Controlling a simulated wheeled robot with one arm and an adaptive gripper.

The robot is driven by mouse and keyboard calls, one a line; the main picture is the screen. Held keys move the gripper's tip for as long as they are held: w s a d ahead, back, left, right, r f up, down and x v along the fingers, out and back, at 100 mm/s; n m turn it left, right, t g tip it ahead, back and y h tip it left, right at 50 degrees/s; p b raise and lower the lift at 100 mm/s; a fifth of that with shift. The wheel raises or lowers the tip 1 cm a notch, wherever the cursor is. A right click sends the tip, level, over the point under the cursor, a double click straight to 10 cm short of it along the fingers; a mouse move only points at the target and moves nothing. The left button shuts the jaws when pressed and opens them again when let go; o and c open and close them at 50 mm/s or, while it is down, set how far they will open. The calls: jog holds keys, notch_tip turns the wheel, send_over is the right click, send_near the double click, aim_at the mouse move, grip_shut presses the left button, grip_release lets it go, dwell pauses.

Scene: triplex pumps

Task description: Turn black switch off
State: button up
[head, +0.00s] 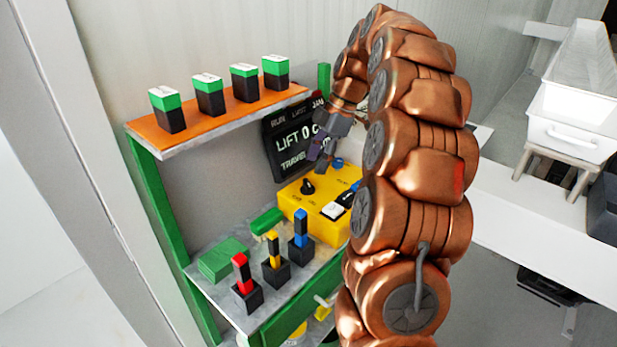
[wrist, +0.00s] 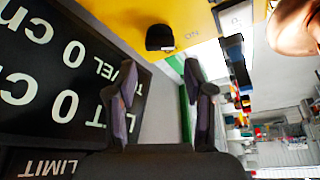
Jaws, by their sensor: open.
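The black switch (head: 307,187) is a rotary knob on top of the yellow control box (head: 318,226), at its left side. In the wrist view the black switch (wrist: 160,38) shows upside down near the top, on the yellow surface (wrist: 198,25). My gripper (head: 320,165) is above the back of the box, in front of the dark display. In the wrist view its two fingers (wrist: 160,75) are apart with nothing between them. The switch lies beyond the fingertips, apart from them. The printing by the switch is too small to read.
A dark display panel (head: 292,142) stands behind the box; it fills the left of the wrist view (wrist: 45,85). Red, yellow and blue levers (head: 272,252) stand in front on the grey bench. An orange shelf (head: 218,118) above carries several green-and-black blocks. A white rocker (head: 332,211) is on the box.

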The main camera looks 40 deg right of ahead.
aim_at(308, 182)
jog(key=shift+p+x, duration=0.5)
jog(key=shift+x, duration=2.4)
jog(key=shift+f, duration=0.1)
jog(key=c, duration=0.9)
